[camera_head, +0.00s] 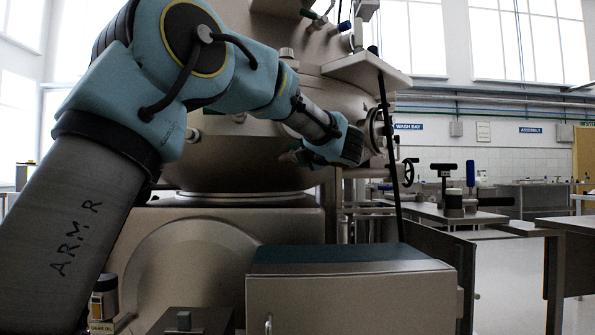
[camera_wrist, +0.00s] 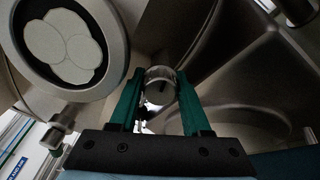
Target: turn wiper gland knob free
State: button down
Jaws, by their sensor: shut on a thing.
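The wiper gland knob (camera_wrist: 160,74) is a small, pale metal cylinder in the middle of the wrist view. My gripper (camera_wrist: 158,84) has its two teal fingers on either side of the knob and is shut on it. A dark gap and small fittings show below the knob between the fingers. In the head view my gripper (camera_head: 292,157) is at the side of the big separator bowl (camera_head: 235,160). The knob is hidden there, and its turning cannot be told.
A round window with a metal rim (camera_wrist: 112,70) lies close to the left finger, with a small metal fitting (camera_wrist: 63,121) below it. A handwheel (camera_head: 408,172) stands right of my wrist. A grey cabinet (camera_head: 345,295) is below. Workbenches (camera_head: 440,213) stand at right.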

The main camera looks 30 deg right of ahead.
jog(key=n+b, duration=0.4)
jog(key=b, duration=0.1)
jog(key=shift+f+n, duration=0.3)
jog(key=shift+f, duration=0.1)
jog(key=n+b, duration=0.3)
jog(key=b, duration=0.1)
jog(key=shift+n, duration=0.4)
jog(key=n+b, duration=0.4)
jog(key=shift+r+n+b, duration=0.25)
jog(key=shift+n+b, duration=0.9)
jog(key=shift+n, duration=0.45)
jog(key=shift+c, duration=1.8)
grip_release()
jog(key=shift+r, duration=0.1)
